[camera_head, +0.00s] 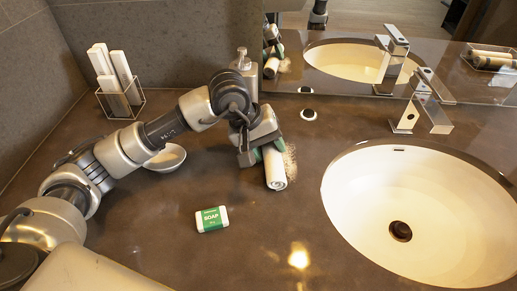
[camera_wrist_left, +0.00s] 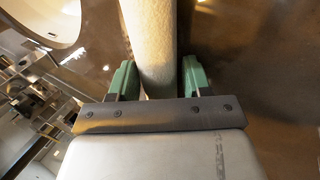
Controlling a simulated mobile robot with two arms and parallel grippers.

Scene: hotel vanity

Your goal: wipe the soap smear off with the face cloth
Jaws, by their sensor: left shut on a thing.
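A rolled white face cloth (camera_head: 275,169) is in my left gripper (camera_head: 262,150), left of the sink in the head view. The gripper is shut on it, with a green finger on each side. The cloth (camera_wrist_left: 154,45) also shows between the fingers of the left gripper (camera_wrist_left: 160,78) in the left wrist view. The cloth's lower end is at or close to the counter; exact contact is hard to tell. A pale speckled soap smear (camera_head: 291,162) shows on the counter just right of the cloth. Part of it may be hidden behind the cloth. My right gripper is not in view.
A boxed soap (camera_head: 212,219) lies on the counter (camera_head: 150,235) in front of the gripper. The sink (camera_head: 345,205) and faucet (camera_head: 424,108) are right. A mirror (camera_head: 345,20) stands behind.

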